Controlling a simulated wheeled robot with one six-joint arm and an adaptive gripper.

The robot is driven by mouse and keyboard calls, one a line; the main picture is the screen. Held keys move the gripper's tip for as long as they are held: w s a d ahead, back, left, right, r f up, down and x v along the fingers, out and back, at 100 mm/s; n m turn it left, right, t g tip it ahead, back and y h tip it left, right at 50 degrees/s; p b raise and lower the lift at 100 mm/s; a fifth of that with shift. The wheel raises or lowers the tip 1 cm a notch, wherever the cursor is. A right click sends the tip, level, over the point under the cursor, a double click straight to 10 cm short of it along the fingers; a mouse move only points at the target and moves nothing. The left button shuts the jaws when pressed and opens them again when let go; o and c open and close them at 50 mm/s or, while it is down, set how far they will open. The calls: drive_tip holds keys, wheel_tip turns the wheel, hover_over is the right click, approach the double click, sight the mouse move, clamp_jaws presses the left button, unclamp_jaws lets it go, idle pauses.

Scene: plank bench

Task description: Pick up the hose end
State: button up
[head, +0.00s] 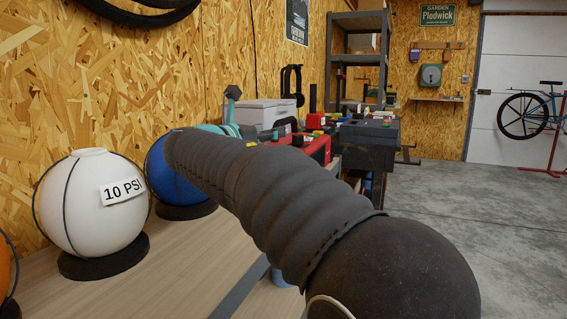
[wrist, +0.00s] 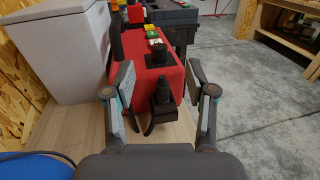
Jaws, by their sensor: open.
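A black stepped fitting (wrist: 163,95), which looks like the hose end, stands at the near end of a red case (wrist: 150,70) in the wrist view. A black curved piece holds or surrounds its lower part; I cannot tell which. My gripper (wrist: 160,72) is open, with one finger left and one right of the fitting in the picture. Nothing is between the fingers in a grip, and I cannot tell the distance to the fitting. In the head view the red case (head: 319,149) shows beyond my sleeved arm, which hides the fitting.
A pale grey box (wrist: 62,45) stands close left of the red case. A white ball marked 10 PSI (head: 92,205) and a blue ball (head: 172,178) sit on black rings on the bench (head: 190,262). Concrete floor (head: 455,185) lies open to the right.

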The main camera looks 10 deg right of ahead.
wheel_tip(320, 180, down, 6)
drive_tip(key=shift+f+x, duration=0.15)
drive_tip(key=shift+x, duration=1.7)
drive_tip(key=shift+f+x, duration=0.2)
drive_tip(key=shift+x, duration=1.7)
drive_tip(key=shift+d, duration=0.1)
clamp_jaws()
